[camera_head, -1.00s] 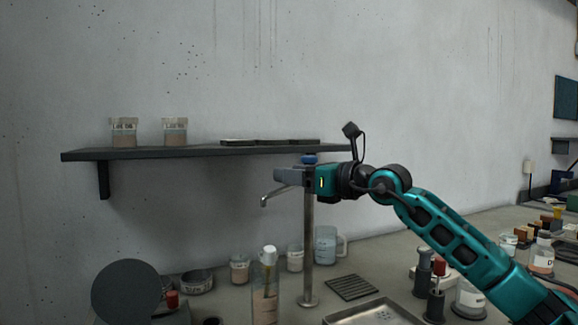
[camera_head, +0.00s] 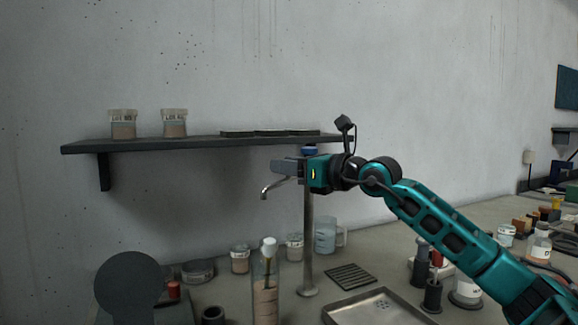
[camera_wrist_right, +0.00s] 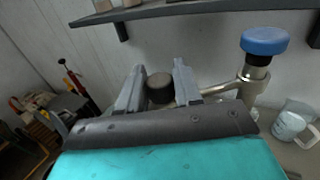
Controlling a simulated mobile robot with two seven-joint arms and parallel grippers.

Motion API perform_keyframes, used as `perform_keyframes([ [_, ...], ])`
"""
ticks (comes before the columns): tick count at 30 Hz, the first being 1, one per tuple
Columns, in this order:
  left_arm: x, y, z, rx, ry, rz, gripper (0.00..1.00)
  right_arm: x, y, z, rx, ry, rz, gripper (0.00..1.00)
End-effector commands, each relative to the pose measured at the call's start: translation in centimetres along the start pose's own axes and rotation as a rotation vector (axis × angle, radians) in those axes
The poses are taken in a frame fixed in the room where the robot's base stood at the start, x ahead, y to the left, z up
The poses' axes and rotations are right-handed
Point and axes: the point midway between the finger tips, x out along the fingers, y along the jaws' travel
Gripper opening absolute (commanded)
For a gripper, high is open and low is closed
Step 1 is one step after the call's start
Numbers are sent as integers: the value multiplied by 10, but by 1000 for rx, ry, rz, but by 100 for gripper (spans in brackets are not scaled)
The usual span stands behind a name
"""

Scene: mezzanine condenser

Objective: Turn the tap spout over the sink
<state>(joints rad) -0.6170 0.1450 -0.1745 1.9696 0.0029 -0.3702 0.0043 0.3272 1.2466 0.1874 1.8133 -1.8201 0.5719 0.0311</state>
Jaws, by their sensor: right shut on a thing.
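The tap has an upright metal post (camera_head: 308,240) with a blue knob (camera_head: 309,151) on top, also in the wrist view (camera_wrist_right: 264,41). Its spout (camera_head: 275,185) points left in the head view, its tip bent down over the bench. My right gripper (camera_head: 288,167) is shut on the spout beside the post. In the wrist view the fingers (camera_wrist_right: 160,85) stand either side of a dark round part, with the metal spout (camera_wrist_right: 222,89) running to the post. A shallow metal sink basin (camera_head: 335,315) with drain holes lies right of the post's foot. My left gripper is out of view.
A dark shelf (camera_head: 200,144) with jars runs just behind and above the gripper. A tall glass cylinder (camera_head: 265,290) stands below the spout. A jug (camera_head: 326,236), a slatted mat (camera_head: 350,276) and bottles (camera_head: 466,290) crowd the bench.

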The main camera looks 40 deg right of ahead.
Motion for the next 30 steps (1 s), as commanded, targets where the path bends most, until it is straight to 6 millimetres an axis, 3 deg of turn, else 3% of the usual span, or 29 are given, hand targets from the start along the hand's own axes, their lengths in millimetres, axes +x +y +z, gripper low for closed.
perform_keyframes([
  [6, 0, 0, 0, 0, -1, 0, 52, 0, 0, 0, 0, 1, 1, 0],
  [20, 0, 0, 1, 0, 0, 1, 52, -1, 0, -1, 2, 2, 17, 0],
  [30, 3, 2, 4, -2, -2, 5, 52, -7, -2, -1, 5, -1, 133, 0],
])
